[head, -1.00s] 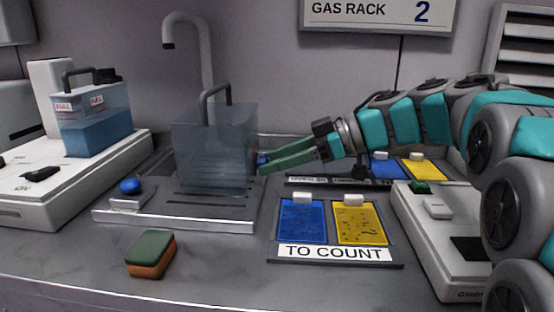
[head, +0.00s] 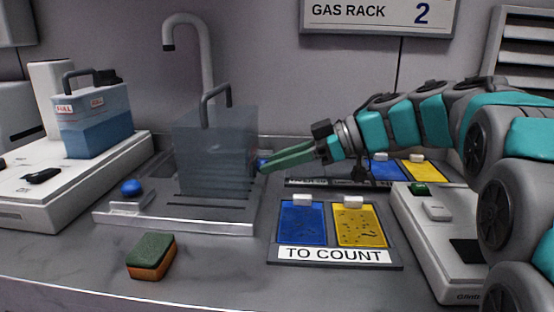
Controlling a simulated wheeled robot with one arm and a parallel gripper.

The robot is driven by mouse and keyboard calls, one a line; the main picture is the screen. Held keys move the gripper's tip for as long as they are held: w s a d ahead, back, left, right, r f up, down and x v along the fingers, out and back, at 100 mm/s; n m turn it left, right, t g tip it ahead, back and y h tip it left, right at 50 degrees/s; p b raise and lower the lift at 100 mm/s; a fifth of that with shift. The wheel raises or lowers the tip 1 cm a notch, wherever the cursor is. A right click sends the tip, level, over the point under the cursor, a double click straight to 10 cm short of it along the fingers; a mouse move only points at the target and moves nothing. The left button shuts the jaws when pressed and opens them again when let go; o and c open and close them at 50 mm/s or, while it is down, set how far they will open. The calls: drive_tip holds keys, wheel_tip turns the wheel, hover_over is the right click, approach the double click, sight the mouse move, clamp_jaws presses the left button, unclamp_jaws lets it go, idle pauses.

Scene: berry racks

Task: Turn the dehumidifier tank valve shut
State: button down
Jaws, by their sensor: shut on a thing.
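A translucent grey-blue tank (head: 215,150) with a dark arched handle stands on the drainer under the tap. My gripper (head: 266,167), with green fingers, reaches in from the right and is shut on the knob at the tank's side. The valve's exact angle cannot be made out. Another tank (head: 92,125), holding blue liquid and with red-lettered labels, stands on the white machine at the left.
A grey tap (head: 205,60) rises behind the tank. A blue knob (head: 131,187) sits on the drainer's left front. A green and orange sponge (head: 151,256) lies in front. Blue and yellow cards lie on the TO COUNT tray (head: 335,254); a white device (head: 430,240) stands under my arm.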

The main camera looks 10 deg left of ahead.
drive_tip(key=shift+d+r+p, duration=0.1)
drive_tip(key=shift+r+p, duration=0.1)
drive_tip(key=shift+p, duration=0.5)
drive_tip(key=shift+n+t+p, duration=0.4)
drive_tip(key=shift+n+p, duration=0.1)
drive_tip(key=shift+p, duration=0.3)
drive_tip(key=shift+s+f+n+t, duration=0.2)
drive_tip(key=shift+n+t, duration=0.2)
drive_tip(key=shift+n, duration=0.2)
drive_tip(key=shift+f+n+t+b, duration=0.3)
drive_tip(key=shift+n+t+b, duration=0.1)
drive_tip(key=shift+n+b, duration=0.2)
drive_tip(key=shift+s+f+n+t+y+b, duration=0.1)
drive_tip(key=shift+n+t+y+b, duration=0.4)
drive_tip(key=shift+n+b, duration=0.65)
drive_tip(key=n+t+b, duration=0.1)
drive_tip(key=n+b, duration=0.1)
drive_tip(key=b, duration=0.1)
drive_tip(key=shift+s+t+y, duration=0.1)
drive_tip(key=shift+t+y, duration=0.2)
drive_tip(key=shift+n+b, duration=0.25)
drive_tip(key=shift+b, duration=0.2)
drive_tip(key=shift+r, duration=0.2)
